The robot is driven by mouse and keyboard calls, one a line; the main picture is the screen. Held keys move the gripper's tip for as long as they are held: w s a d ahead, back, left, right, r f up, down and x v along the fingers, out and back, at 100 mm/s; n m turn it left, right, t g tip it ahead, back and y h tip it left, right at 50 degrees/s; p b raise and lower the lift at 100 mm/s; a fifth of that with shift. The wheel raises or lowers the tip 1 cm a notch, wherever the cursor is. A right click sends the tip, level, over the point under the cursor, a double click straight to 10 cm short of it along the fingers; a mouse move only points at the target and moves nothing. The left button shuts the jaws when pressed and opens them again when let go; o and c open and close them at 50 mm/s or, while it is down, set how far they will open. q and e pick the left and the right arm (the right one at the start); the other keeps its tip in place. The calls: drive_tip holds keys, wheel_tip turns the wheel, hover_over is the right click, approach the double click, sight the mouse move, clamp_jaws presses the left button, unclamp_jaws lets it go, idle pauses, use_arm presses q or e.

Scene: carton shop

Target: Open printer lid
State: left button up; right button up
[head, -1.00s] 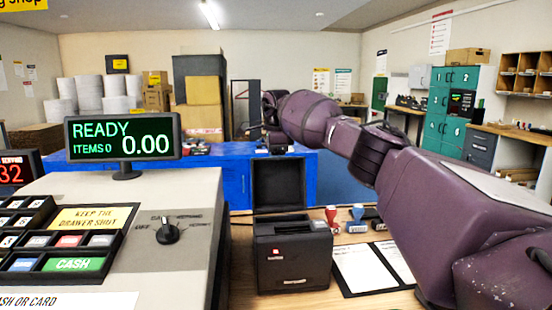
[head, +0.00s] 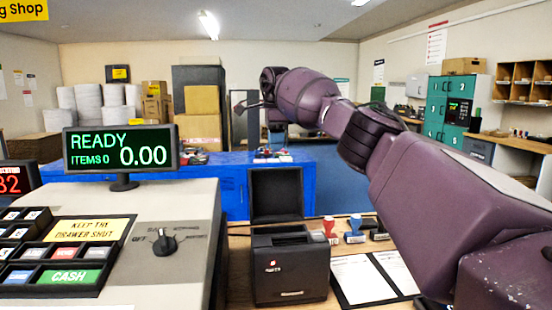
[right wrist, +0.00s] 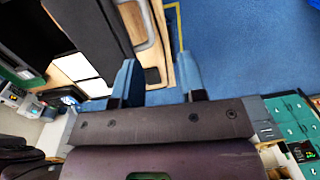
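The black receipt printer (head: 290,270) stands on the wooden counter, right of the cash register. Its lid (head: 275,195) is raised and stands upright at the back of the printer. My right gripper (head: 242,106) is above and beyond the raised lid, apart from it in the head view. In the right wrist view its two blue fingers (right wrist: 158,75) are spread with nothing between them. My left gripper is in neither view.
The register (head: 185,215) with its READY display (head: 121,149) fills the left. Stamps (head: 354,230) and white sheets (head: 362,278) lie right of the printer. A blue counter (head: 215,190) stands behind, with blue floor beyond the wooden counter's edge.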

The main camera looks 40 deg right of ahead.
drive_tip(key=shift+a+r, duration=0.15)
drive_tip(key=shift+r, duration=0.75)
